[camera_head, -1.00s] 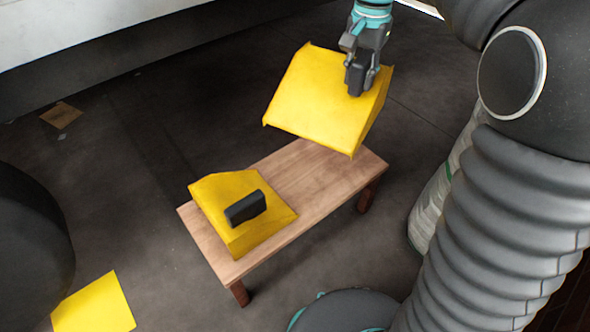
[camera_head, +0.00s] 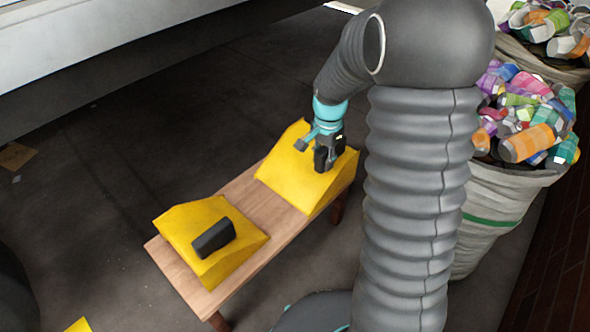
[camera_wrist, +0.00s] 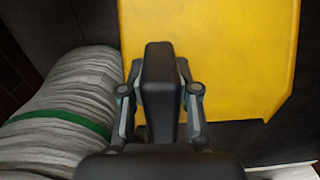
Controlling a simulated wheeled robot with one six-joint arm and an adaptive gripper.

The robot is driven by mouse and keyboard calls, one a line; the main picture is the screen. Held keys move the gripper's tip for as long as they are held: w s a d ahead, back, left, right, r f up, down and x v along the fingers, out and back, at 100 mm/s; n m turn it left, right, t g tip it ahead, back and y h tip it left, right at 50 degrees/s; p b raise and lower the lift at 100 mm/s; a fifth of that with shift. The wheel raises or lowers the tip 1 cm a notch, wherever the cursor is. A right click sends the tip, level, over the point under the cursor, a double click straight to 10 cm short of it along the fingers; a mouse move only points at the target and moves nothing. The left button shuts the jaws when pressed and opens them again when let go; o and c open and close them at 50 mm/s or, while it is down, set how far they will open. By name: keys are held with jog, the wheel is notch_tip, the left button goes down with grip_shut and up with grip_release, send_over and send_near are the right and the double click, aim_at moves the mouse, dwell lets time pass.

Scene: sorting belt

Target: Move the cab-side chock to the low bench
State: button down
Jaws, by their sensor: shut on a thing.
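A yellow wedge chock (camera_head: 300,178) is at the far right end of the low wooden bench (camera_head: 240,198), at or just above its top; I cannot tell if it touches. My gripper (camera_head: 325,160) is shut on this chock's black handle. In the wrist view the black handle (camera_wrist: 159,85) stands between my fingers, with the yellow chock face (camera_wrist: 225,60) behind it. A second yellow chock (camera_head: 195,232) with a black handle (camera_head: 213,238) rests on the near left end of the bench. Which one was cab-side cannot be told.
Large sacks of cans and bottles (camera_head: 525,110) stand at the right. A white sack with a green band (camera_wrist: 65,120) is close beside the chock in the wrist view. A yellow patch (camera_head: 80,325) lies on the floor at lower left.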

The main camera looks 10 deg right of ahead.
aim_at(308, 155)
jog(key=w+a+f, duration=0.1)
jog(key=w, duration=0.1)
jog(key=w+a+f, duration=0.1)
jog(key=w, duration=0.1)
jog(key=w+a+f, duration=0.1)
jog(key=w, duration=0.1)
jog(key=shift+f, duration=0.4)
jog(key=shift+w+f, duration=0.1)
jog(key=shift+f, duration=1.95)
jog(key=c, duration=0.8)
grip_release()
jog(key=shift+c, duration=0.2)
